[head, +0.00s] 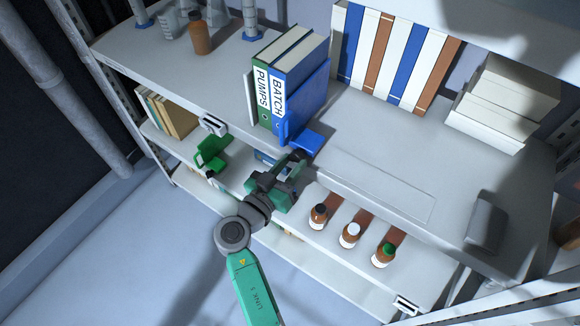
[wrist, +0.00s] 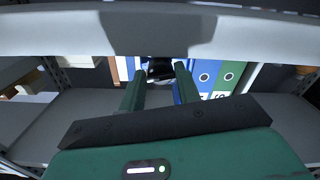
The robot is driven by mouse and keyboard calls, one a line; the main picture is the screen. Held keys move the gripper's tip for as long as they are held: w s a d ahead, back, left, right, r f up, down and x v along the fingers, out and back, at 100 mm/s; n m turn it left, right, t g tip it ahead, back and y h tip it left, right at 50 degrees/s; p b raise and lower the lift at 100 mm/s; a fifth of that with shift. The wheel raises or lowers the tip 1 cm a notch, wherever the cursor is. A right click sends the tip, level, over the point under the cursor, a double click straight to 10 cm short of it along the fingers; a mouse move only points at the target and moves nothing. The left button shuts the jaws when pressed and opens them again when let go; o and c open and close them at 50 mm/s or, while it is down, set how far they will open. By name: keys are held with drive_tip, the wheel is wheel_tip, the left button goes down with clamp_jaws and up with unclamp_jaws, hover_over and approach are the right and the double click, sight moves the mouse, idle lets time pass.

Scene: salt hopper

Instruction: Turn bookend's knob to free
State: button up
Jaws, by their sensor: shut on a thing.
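The blue bookend (head: 308,138) stands against the blue BATCH binder (head: 278,95), its foot at the shelf's front edge. My gripper (head: 297,156) reaches up to the front of that foot. In the wrist view, my gripper's two green fingers (wrist: 158,75) are shut on the bookend's dark knob (wrist: 160,67), one finger on each side. The knob's marking and exact turn angle cannot be made out. In the head view my gripper largely hides the knob.
A green PUMPS binder (head: 262,98) stands left of BATCH. Several white, blue and brown binders (head: 405,62) stand at the back right. Three brown bottles (head: 350,235) stand on the lower shelf right of my gripper. A green object (head: 212,152) lies left.

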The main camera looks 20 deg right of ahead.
drive_tip(key=n, duration=1.1)
drive_tip(key=shift+s+r+p, duration=0.1)
drive_tip(key=shift+r+p, duration=0.1)
drive_tip(key=shift+p, duration=0.15)
drive_tip(key=shift+n+p, duration=0.75)
drive_tip(key=shift+n, duration=1.15)
drive_tip(key=o, duration=1)
